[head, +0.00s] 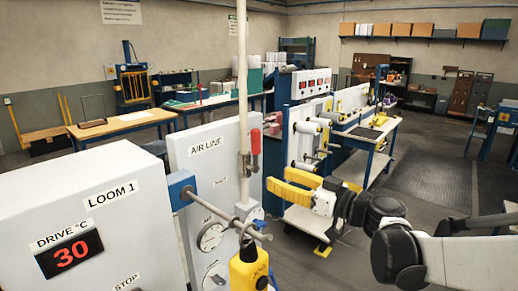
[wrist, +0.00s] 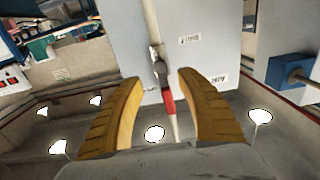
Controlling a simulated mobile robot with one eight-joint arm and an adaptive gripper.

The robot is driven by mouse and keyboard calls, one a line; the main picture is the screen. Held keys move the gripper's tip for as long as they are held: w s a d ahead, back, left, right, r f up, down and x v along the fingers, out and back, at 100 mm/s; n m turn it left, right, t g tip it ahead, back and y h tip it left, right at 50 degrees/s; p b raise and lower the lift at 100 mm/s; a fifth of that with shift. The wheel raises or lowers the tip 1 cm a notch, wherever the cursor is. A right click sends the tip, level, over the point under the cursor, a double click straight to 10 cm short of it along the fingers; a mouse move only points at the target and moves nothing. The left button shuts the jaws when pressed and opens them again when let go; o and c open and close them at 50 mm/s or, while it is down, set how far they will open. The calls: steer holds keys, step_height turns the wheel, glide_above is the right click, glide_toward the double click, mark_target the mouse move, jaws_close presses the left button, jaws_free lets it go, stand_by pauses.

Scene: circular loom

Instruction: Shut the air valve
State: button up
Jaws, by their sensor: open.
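The air valve (head: 250,164) sits on a white vertical pipe (head: 242,60) in front of the panel marked AIR LINE (head: 205,150). Its red handle (head: 255,143) points up, roughly along the pipe. My gripper (head: 278,180), with yellow fingers, is open and empty, to the right of and a little below the valve in the head view. In the wrist view, my gripper (wrist: 158,78) has the red handle (wrist: 168,103) showing between its fingers, and the metal valve body (wrist: 158,66) beyond the tips. I see no contact with the handle.
The LOOM 1 cabinet (head: 90,225) stands at the left front, with a blue block and rod (head: 182,190) projecting right. A yellow pendant (head: 249,269) hangs below the rod. Gauges (head: 211,237) are on the panel. A machine bench (head: 345,150) stands behind my gripper.

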steer(key=shift+c, duration=0.3)
steer(key=p, duration=1.3)
glide_toward(259, 138)
steer(key=shift+n, duration=0.3)
steer(key=p+x, duration=0.1)
steer(key=x, duration=1)
steer(key=shift+a+f, duration=0.1)
steer(key=shift+c, duration=0.2)
jaws_close()
